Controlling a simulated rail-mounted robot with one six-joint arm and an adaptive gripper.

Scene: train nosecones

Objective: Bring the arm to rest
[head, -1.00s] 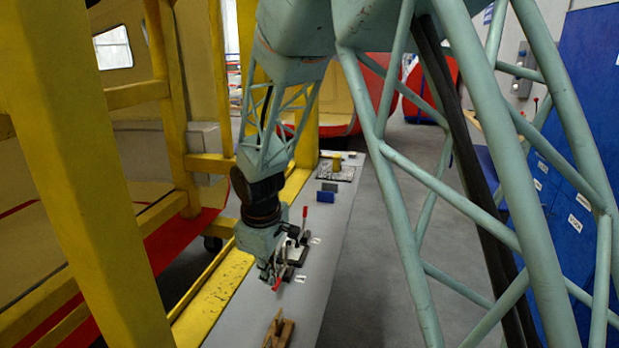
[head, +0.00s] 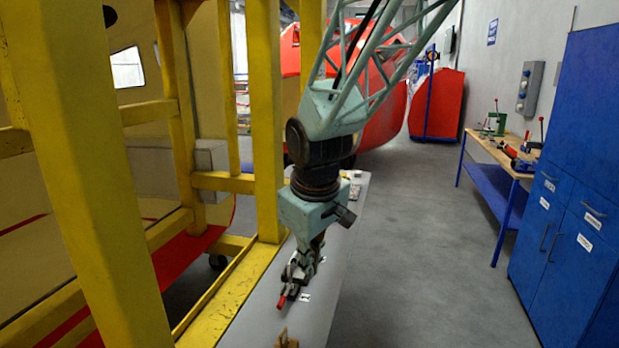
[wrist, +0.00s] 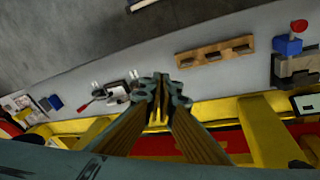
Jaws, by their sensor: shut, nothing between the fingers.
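My gripper (head: 318,243) hangs pointing down over the grey bench top (head: 330,265) in the head view. In the wrist view my gripper (wrist: 160,88) shows its two fingers brought together, with nothing held. A toggle clamp with a red handle (head: 283,301) is on the bench just below and in front of it in the head view. The clamp (wrist: 117,95) also shows left of the fingertips in the wrist view. Whether the fingers clear the clamp by much is hard to tell.
Yellow frame posts (head: 92,170) stand close on the left. A wooden rack (wrist: 215,51) and a blue-and-red-topped vise (wrist: 290,48) are on the bench. Blue cabinets (head: 575,190) and a workbench (head: 500,155) stand at right. The grey floor (head: 430,250) between is clear.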

